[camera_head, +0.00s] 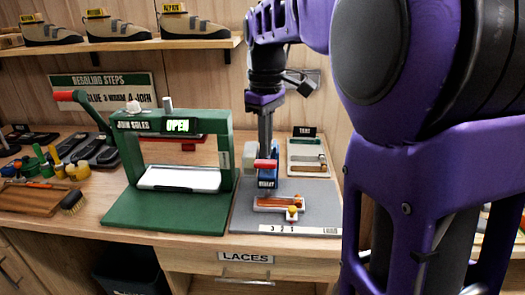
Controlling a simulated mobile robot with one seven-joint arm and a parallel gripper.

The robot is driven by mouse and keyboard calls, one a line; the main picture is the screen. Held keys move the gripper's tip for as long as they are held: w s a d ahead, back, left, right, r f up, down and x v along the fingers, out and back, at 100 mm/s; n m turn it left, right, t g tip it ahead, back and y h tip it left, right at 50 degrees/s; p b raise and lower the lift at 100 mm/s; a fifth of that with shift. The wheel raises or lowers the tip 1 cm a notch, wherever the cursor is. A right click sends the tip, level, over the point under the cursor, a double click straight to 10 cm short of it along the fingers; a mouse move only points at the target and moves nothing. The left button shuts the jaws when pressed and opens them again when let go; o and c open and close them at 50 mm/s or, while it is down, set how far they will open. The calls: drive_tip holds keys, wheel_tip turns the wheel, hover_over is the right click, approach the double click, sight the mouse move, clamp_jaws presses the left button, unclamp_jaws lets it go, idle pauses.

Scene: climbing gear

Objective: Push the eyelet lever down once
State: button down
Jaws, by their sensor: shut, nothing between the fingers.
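The eyelet press is a small blue device (268,182) on a grey base plate (240,214) on the workbench. The red piece at its top, which looks like the lever's end (265,163), sits just below my gripper (266,154). My gripper points straight down and is shut and empty. It is right above or touching the red end; I cannot tell which. An orange piece (273,203) with a yellow knob lies in a white holder in front of the blue device. The gripper hides part of the lever and the device's back.
A green press (120,170) with a lit OPEN sign and red-handled lever stands close left. A tray of tabs (308,160) lies behind right. Tools and a brush (73,202) lie at far left. A shelf (130,44) of shoes hangs above. My purple arm blocks the right side.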

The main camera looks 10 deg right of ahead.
drive_tip(key=shift+f, duration=0.1)
wheel_tip(320, 180, down, 9)
drive_tip(key=b, duration=0.5)
drive_tip(key=shift+s, duration=0.25)
idle(0.8)
drive_tip(key=shift+r, duration=0.25)
wheel_tip(320, 180, up, 11)
drive_tip(key=p, duration=1)
drive_tip(key=shift+r, duration=1)
drive_tip(key=shift+w+a, duration=0.1)
